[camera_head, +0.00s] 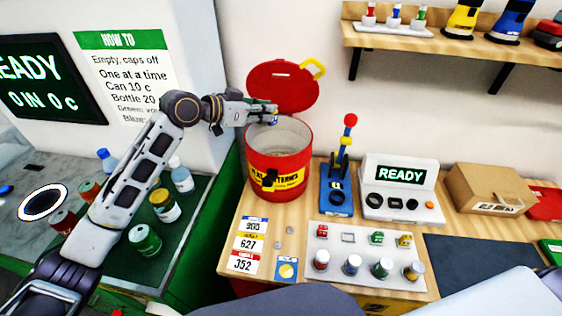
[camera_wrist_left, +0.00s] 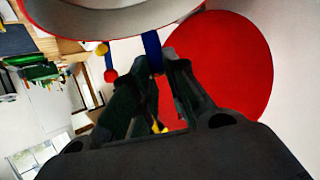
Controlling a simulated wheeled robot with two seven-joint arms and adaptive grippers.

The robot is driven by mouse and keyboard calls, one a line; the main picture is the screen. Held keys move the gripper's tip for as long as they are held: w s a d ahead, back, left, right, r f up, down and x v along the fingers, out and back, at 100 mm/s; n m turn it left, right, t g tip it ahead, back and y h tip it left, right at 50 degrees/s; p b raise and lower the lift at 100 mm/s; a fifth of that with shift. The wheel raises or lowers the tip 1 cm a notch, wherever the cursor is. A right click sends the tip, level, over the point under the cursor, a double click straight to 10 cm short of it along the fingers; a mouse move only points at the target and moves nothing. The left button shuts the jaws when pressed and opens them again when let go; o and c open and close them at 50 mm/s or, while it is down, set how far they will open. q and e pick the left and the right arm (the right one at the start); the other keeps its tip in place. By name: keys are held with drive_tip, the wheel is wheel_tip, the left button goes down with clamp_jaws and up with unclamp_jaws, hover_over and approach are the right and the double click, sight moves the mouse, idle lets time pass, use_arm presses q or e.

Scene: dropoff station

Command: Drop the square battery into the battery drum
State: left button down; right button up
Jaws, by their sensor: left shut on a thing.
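The battery drum (camera_head: 258,183) is a red round bin with a yellow label and a pale inside, standing at the left end of the wooden table. Its red lid (camera_head: 284,85) is raised behind it; the lid (camera_wrist_left: 235,70) also fills the right of the left wrist view. My left gripper (camera_head: 268,116) is shut on the small blue square battery (camera_head: 275,118), over the back rim area of the drum's mouth. In the left wrist view, the battery (camera_wrist_left: 152,50) shows as a blue strip between the fingertips, near the drum's rim. My right gripper is not in view.
A white tray (camera_head: 330,276) holds several batteries. A READY display (camera_head: 400,175) and cardboard box (camera_head: 490,187) stand farther right. Several bottles and cans stand at left. A shelf (camera_head: 440,44) hangs above.

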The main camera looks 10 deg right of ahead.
use_arm(q)
drive_tip(key=c, duration=1.3)
unclamp_jaws()
drive_tip(key=shift+c, duration=0.2)
drive_tip(key=shift+a, duration=0.15)
drive_tip(key=v, duration=1.2)
